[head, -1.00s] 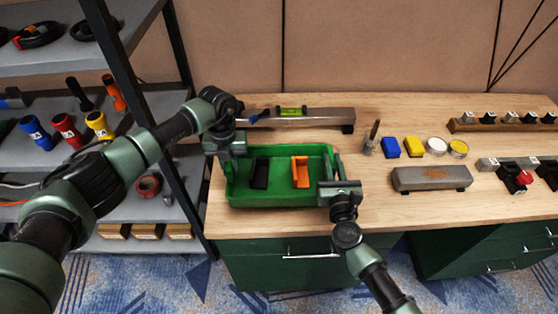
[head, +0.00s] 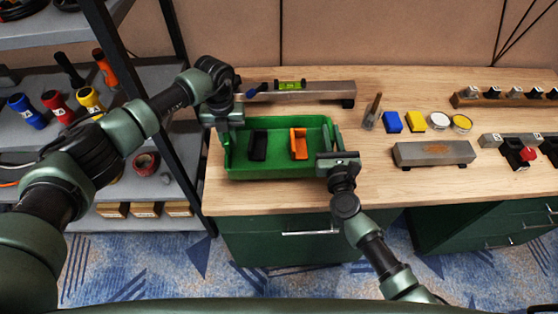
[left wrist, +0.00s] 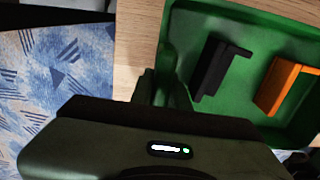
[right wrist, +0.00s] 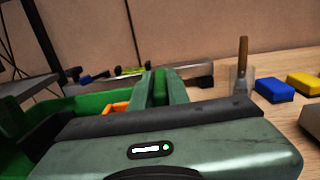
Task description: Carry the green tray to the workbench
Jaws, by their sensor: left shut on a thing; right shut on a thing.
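The green tray (head: 275,174) is over the left end of the wooden workbench (head: 300,198), near its front edge. It looks level; I cannot tell whether its bottom touches the wood. The right wrist view shows the other grip (right wrist: 160,86), with the black bin hidden.
A long bar with a green spirit level (head: 290,86) lies just behind the tray. To the right are a brush in a holder (head: 372,112), blue (head: 391,122) and yellow (head: 415,121) blocks, and a grey sharpening block (head: 433,153). A shelf rack (head: 170,130) stands close on the left.

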